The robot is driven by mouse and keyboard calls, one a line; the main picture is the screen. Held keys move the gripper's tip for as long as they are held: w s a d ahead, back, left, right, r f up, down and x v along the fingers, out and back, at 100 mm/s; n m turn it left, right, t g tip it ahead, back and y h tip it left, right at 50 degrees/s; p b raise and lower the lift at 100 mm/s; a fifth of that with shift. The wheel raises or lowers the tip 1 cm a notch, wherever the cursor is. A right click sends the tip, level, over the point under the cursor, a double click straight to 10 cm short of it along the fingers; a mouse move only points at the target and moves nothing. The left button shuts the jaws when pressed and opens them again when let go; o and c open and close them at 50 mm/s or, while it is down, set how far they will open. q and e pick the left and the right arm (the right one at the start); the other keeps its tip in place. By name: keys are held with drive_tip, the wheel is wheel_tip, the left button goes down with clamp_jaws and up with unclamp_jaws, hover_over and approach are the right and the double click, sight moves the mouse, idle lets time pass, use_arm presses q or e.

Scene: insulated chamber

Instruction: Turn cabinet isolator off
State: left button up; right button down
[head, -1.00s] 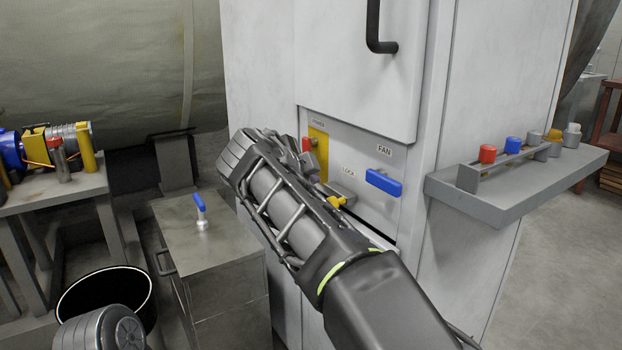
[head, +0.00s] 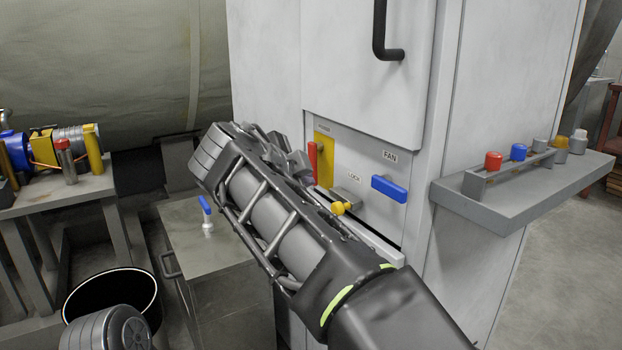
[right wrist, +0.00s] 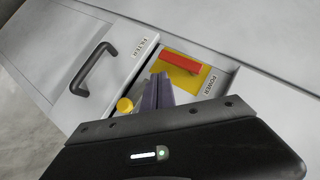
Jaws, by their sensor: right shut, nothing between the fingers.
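The cabinet isolator is a red handle (head: 312,162) on a yellow plate (head: 324,160) marked POWER, on the cabinet's recessed panel. The handle stands upright in the head view. The right wrist view shows the whole red handle (right wrist: 180,60) across the yellow plate (right wrist: 192,82). My right gripper (head: 297,165) is just left of the handle in the head view and partly covers that side. In the right wrist view its fingers (right wrist: 159,88) are together and empty, with their tips near the plate's edge, apart from the handle. My left gripper is not in view.
A yellow knob (head: 338,208) by the LOCK label and a blue FAN handle (head: 389,189) share the panel. A shelf (head: 500,205) with coloured knobs juts from the cabinet's right side. A low metal cabinet (head: 225,260) and black bin (head: 85,290) stand left.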

drive_tip(key=shift+s+a+r, duration=0.1)
drive_tip(key=shift+s+r, duration=0.15)
drive_tip(key=shift+s, duration=0.3)
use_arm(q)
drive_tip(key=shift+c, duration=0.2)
